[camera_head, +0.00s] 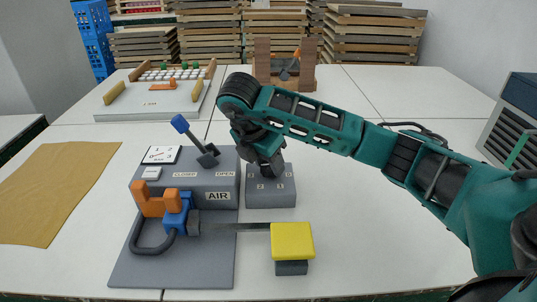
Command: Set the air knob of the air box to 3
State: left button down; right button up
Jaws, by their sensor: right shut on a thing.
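I cannot read the knob's setting. My left gripper is out of view.
An orange and blue tool (165,206) with a dark hose sits before the air box. A yellow-topped block (292,240) is in front. A brown cloth (55,190) lies left, a white tray (130,108) behind. The white table (390,245) is clear at front right.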

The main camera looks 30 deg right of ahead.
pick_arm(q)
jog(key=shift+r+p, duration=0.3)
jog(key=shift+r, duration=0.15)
pick_arm(e)
jog(key=shift+m, duration=0.4)
jog(key=o, duration=1.1)
jog(key=shift+c, duration=0.2)
pick_arm(q)
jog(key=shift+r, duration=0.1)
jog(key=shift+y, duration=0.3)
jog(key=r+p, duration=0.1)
jog(key=p, duration=0.1)
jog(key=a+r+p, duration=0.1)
jog(key=p, duration=0.1)
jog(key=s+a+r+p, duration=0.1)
jog(key=p, duration=0.1)
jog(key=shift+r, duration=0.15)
pick_arm(e)
jog(key=v, duration=1.3)
jog(key=shift+w, duration=0.2)
